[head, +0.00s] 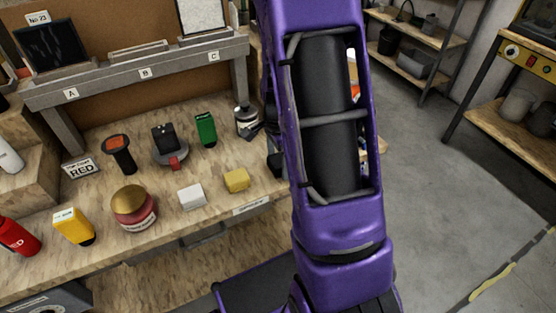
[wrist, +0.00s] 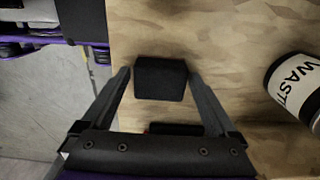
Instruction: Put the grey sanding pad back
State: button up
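A dark charcoal block (wrist: 160,78), likely the grey sanding pad, lies on the wooden worktop in the wrist view. My gripper (wrist: 159,75) is open above it, with one finger on each side of the block. The gap on each side is narrow, and I cannot tell whether either finger touches it. In the head view my purple arm hides most of the gripper and this block. A pale block (head: 192,196) and a yellow block (head: 236,181) sit near the front edge of the bench.
A waste-labelled jar (wrist: 300,88) stands right of my gripper. The bench (head: 165,235) also holds a green box (head: 206,129), a black device (head: 165,139), a gold-lidded jar (head: 134,207) and a yellow bottle (head: 73,226). A shelf (head: 150,70) marked A, B, C stands behind.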

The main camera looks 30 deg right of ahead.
aim_at(278, 160)
jog(key=shift+r, duration=0.1)
notch_tip(278, 160, up, 12)
jog(key=shift+r+p, duration=0.1)
jog(key=shift+p, duration=0.55)
dwell(0.3)
